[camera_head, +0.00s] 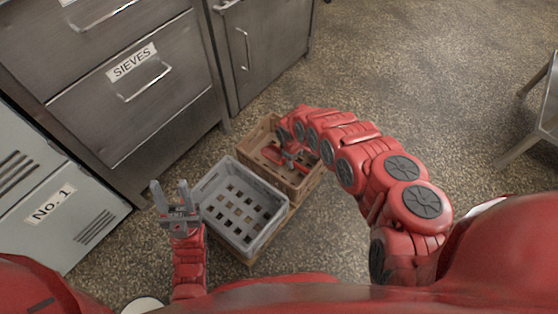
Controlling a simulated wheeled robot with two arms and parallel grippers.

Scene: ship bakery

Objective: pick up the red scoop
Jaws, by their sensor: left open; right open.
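The red scoop (271,154) appears to lie in the brown crate (301,187); it is small and partly hidden. My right arm reaches over this crate from the right, and my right gripper (291,157) points down into it, close beside the scoop. The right gripper is open; whether its fingers touch the scoop cannot be told. My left gripper (170,194) is open and empty, left of the grey crate, with its two fingers pointing away from me.
An empty grey crate (222,172) with a slotted bottom stands in front of the brown crate. Metal drawers labelled SIEVES (120,75) and a pale cabinet labelled No. 1 (50,205) stand at the left. A metal stand (545,120) is at the far right. Speckled floor between is clear.

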